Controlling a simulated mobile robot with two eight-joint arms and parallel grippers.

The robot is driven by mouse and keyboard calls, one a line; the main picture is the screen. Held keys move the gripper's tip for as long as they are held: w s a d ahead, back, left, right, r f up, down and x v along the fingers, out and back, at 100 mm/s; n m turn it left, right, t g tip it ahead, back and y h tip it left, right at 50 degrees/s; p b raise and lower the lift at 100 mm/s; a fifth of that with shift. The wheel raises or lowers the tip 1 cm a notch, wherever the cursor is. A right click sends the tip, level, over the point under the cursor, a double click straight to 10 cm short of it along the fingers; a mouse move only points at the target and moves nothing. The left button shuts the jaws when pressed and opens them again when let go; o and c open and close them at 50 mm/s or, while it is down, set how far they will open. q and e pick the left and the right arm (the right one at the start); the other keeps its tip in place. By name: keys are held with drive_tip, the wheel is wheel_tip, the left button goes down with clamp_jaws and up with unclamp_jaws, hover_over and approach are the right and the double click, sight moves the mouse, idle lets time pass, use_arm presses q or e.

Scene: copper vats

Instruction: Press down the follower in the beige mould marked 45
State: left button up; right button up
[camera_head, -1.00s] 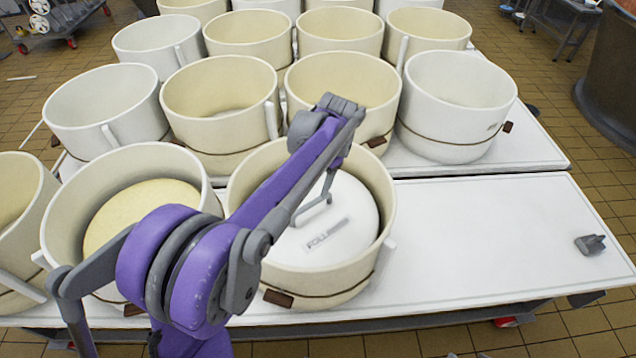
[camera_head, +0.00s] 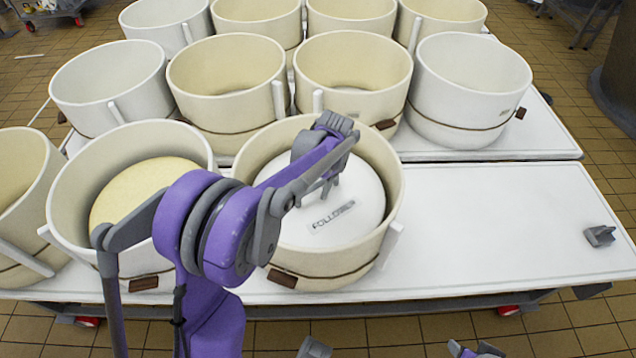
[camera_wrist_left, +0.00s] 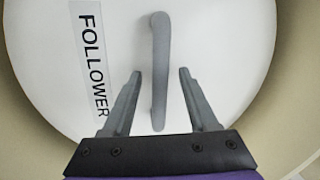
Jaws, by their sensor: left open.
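The white follower (camera_head: 335,218), a round disc with a FOLLOWER label, lies inside a beige mould (camera_head: 335,263) in the front row. I cannot read a number on the mould; a brown tag hangs on its front. My left gripper (camera_head: 326,188) is open and reaches down inside the mould above the follower. In the left wrist view the follower (camera_wrist_left: 215,60) has a grey bar handle (camera_wrist_left: 160,50). The open left gripper (camera_wrist_left: 160,74) has one finger on each side of the handle, apart from it. The head view hides most of the handle behind the gripper.
A mould with a yellowish filling (camera_head: 135,195) stands close on the left. Several beige and white moulds (camera_head: 225,85) stand behind. The white table (camera_head: 490,225) is clear to the right, apart from a small grey object (camera_head: 600,236).

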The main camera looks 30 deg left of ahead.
use_arm(q)
clamp_jaws()
idle(1.4)
drive_tip(key=shift+d+f, duration=0.15)
drive_tip(key=shift+f, duration=0.05)
idle(1.8)
drive_tip(key=shift+r, duration=0.15)
idle(0.3)
unclamp_jaws()
drive_tip(key=shift+r, duration=0.15)
